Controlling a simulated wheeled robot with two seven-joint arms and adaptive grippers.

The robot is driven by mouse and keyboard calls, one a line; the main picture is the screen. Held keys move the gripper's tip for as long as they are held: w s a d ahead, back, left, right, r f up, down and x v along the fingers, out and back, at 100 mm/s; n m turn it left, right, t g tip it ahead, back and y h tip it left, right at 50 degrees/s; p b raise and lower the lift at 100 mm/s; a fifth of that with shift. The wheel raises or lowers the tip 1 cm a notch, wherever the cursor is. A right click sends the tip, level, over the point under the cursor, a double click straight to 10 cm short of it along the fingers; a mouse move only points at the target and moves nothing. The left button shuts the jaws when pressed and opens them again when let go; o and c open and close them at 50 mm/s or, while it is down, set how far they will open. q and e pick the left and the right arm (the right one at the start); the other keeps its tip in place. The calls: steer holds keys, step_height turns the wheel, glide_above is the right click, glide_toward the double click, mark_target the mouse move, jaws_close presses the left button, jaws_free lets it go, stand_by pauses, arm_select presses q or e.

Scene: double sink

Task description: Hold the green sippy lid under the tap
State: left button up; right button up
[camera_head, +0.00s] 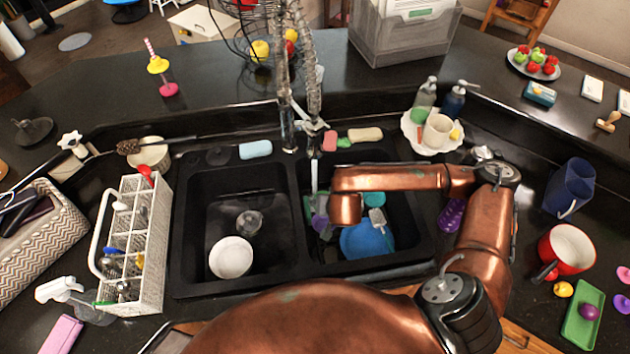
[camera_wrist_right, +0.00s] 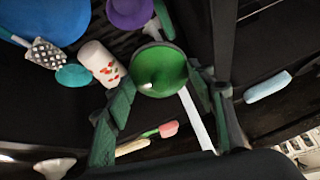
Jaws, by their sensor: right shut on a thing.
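The green sippy lid (camera_wrist_right: 160,70) is a round green disc with a small pale spot, seen in the right wrist view. My right gripper (camera_wrist_right: 166,92) is shut on it, with a dark green finger on either side. In the head view my right arm reaches over the right basin, and its forearm hides most of the gripper. The tap (camera_head: 314,122) stands behind the basins. A pale, straight stream (camera_head: 314,176) drops from it into the right basin. In the wrist view the stream (camera_wrist_right: 196,118) meets the lid's lower right edge. My left gripper is not in view.
The right basin holds a blue plate (camera_head: 366,241) and a teal piece (camera_head: 374,199). The left basin holds a white bowl (camera_head: 231,257) and a clear glass (camera_head: 249,222). A white cutlery caddy (camera_head: 150,250) stands left of the sink. A red pot (camera_head: 568,249) stands at right.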

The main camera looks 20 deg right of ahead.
steer(key=shift+s+a+r+p, duration=0.1)
steer(key=shift+s+r+p, duration=0.1)
steer(key=shift+s+r, duration=0.85)
steer(key=shift+s+a+r+p, duration=0.1)
steer(key=shift+s+r+p, duration=0.05)
steer(key=shift+s+r, duration=0.9)
steer(key=shift+s+f, duration=0.2)
